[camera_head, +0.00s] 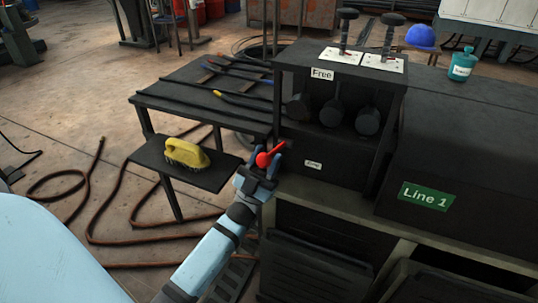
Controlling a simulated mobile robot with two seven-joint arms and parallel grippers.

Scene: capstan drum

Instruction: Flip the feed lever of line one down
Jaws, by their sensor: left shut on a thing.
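My left gripper (262,176) reaches up from the bottom of the head view to the lower left front of a black cabinet (340,85). It is shut on a red lever (264,159) with a round knob. The lever slants from the knob up to the right, against the cabinet's front corner. The jaws hide part of the knob's lower side. A green "Line 1" sign (426,197) is on the dark housing to the right. My right gripper is not in view.
A yellow brush (187,154) lies on a small black shelf (205,180) left of my gripper. A dark bench (190,95) with several rods stands behind it. Two black-knobbed levers (390,30) rise from the cabinet top. A teal bottle (462,64) stands at the back right.

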